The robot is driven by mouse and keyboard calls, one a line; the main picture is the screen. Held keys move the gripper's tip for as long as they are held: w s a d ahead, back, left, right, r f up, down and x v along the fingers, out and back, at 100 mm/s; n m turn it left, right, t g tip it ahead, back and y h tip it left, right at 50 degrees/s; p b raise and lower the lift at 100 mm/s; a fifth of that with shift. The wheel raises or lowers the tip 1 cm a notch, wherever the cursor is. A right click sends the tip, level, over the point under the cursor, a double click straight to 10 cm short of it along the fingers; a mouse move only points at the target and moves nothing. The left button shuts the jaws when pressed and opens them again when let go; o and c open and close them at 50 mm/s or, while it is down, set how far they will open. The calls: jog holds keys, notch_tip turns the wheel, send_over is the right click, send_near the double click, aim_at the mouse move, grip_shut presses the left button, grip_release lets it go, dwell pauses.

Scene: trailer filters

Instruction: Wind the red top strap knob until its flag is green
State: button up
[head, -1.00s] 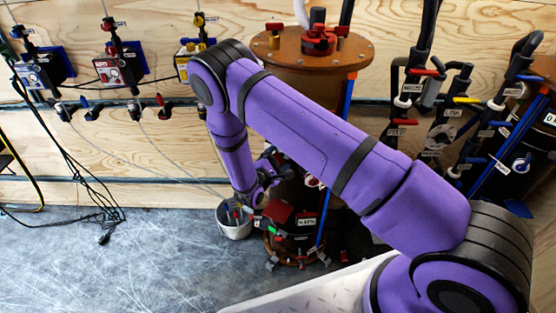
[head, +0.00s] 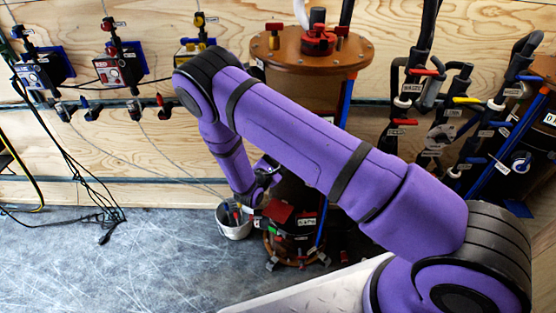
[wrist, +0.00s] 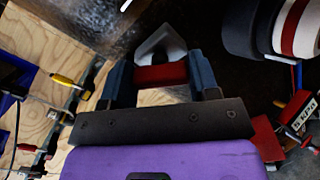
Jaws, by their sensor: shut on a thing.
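In the wrist view, my gripper (wrist: 160,78) is shut on a red block-shaped part, which I take to be the red knob (wrist: 161,76). Its two blue-grey fingers press on either side of it. A pale grey pointed piece (wrist: 163,42) sits just beyond the knob. In the head view, my purple arm reaches down in front of the brown-topped tank (head: 310,52). There the fingertips and the held knob are hidden or too small to make out. I cannot pick out the knob's flag or its colour.
A red box (head: 278,211) and a small green part (head: 275,235) are low on the tank. A white bucket (head: 233,228) stands on the floor beside it. Valves and pipes (head: 420,95) crowd the right wall. Loose black cables (head: 103,215) lie left; the floor between is clear.

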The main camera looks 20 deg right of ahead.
jog(key=shift+n, duration=1.1)
jog(key=o, duration=0.9)
jog(key=shift+s+a, duration=0.1)
jog(key=v, duration=1)
jog(key=shift+s+a, duration=0.2)
jog(key=shift+a, duration=0.1)
